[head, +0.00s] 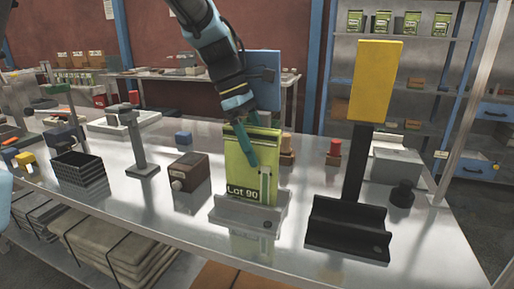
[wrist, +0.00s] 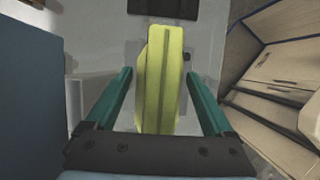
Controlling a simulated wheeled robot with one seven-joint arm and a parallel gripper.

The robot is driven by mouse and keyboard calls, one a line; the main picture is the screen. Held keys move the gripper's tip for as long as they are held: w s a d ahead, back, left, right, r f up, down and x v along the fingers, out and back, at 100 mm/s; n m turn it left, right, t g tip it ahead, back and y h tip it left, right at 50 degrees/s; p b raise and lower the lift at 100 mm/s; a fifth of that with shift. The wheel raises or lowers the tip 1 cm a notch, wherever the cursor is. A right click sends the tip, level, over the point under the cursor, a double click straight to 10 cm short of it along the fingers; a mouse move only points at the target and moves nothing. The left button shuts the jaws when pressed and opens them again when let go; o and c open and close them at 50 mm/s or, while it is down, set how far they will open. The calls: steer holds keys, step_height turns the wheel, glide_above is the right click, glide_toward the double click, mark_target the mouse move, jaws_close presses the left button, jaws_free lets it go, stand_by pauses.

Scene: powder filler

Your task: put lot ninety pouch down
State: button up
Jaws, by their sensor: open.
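The lot 90 pouch (head: 248,172) is yellow-green with a "Lot 90" label, and stands upright in a grey metal holder (head: 232,211) on the steel table. In the wrist view the pouch (wrist: 162,85) appears from above, slightly tilted, between the two teal fingers. My gripper (head: 252,152) is at the pouch's upper part, with one finger in front of it. In the wrist view my gripper (wrist: 156,88) is open, with gaps on both sides of the pouch. The pouch's lower edge is hidden by the holder's front.
A black holder (head: 345,232) with a yellow panel (head: 376,82) on a post stands to the right. A brown box (head: 190,171) and a grey post stand (head: 140,140) are to the left. Black stacked trays (head: 80,172) sit further left. Bare table lies between these.

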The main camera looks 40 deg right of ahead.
steer(key=v, duration=0.2)
steer(key=shift+w+r, duration=0.2)
steer(key=shift+r, duration=0.05)
steer(key=w+a+b, duration=0.3)
steer(key=w+a, duration=0.4)
steer(key=w, duration=0.3)
steer(key=w+a+f+m+t, duration=0.1)
steer(key=w+a+f, duration=0.15)
steer(key=a, duration=0.25)
steer(key=w+a+f+t, duration=0.1)
steer(key=a+f, duration=0.2)
steer(key=a, duration=0.3)
steer(key=s+a+f+m+t, duration=0.1)
steer(key=a+f+m, duration=0.1)
steer(key=a, duration=0.5)
steer(key=s+a+f+m+t+y, duration=0.1)
steer(key=a+f, duration=0.3)
steer(key=a, duration=0.4)
steer(key=s+a+f+m+t+y, duration=0.1)
steer(key=s+a+f+m, duration=0.2)
steer(key=a, duration=0.4)
steer(key=shift+s+a+f+m, duration=0.25)
steer(key=shift+a+f+m, duration=0.15)
steer(key=shift+f, duration=0.1)
